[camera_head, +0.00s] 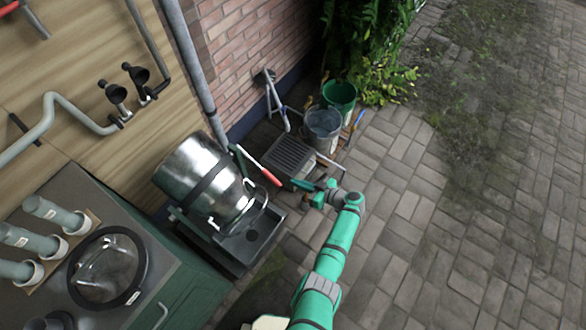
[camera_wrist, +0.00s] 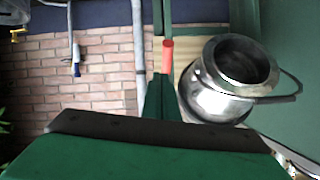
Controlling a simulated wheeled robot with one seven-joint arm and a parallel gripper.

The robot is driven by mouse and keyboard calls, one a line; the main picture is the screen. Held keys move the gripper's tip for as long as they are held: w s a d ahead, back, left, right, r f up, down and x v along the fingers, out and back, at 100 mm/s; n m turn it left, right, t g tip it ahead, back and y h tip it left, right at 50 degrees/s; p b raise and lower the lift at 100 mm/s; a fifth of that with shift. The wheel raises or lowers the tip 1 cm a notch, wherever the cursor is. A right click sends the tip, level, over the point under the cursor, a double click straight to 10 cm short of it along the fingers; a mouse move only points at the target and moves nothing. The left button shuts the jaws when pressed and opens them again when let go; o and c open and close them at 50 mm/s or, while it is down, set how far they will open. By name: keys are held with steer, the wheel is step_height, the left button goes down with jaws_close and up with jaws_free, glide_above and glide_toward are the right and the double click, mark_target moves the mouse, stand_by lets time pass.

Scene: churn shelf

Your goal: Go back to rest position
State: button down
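My gripper (camera_head: 312,190) is at the end of my green arm, out over the paving beside the churn stand. Its fingers are small in the head view, and I cannot tell how far apart they are. The wrist view shows a broad green part with a dark edge along the bottom and no clear held object. A lever with a red grip (camera_head: 271,177) points towards my gripper from the left, with a small gap in the head view. The red grip also shows in the wrist view (camera_wrist: 167,55). The steel churn (camera_head: 198,180) lies tilted left of my gripper; it also shows in the wrist view (camera_wrist: 215,100).
A grey bucket (camera_head: 322,128) and a green bucket (camera_head: 340,92) stand beyond my gripper, near a dark floor grate (camera_head: 289,158). A cabinet worktop (camera_head: 72,285) with pipes is at the left. A brick wall (camera_head: 245,50) rises behind. The paving (camera_head: 440,240) on the right is clear.

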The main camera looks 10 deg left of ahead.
steer(key=shift+d, duration=0.1)
steer(key=s+f+m+h, duration=0.45)
steer(key=s+f, duration=0.55)
steer(key=s, duration=0.4)
steer(key=s+d+r+m+t+h, duration=0.25)
steer(key=s+h, duration=0.25)
steer(key=s, duration=0.7)
steer(key=s+r+m+t+h, duration=0.1)
steer(key=s+r, duration=0.3)
steer(key=r, duration=0.9)
steer(key=s+d+r+m+t, duration=0.1)
steer(key=s+r+t, duration=0.2)
steer(key=r, duration=0.9)
steer(key=s+r+m+t+h, duration=0.1)
steer(key=s+r+t, duration=0.2)
steer(key=r, duration=1)
steer(key=s, duration=0.3)
steer(key=shift+d+r+m+h, duration=0.3)
steer(key=shift+d+r+h, duration=0.05)
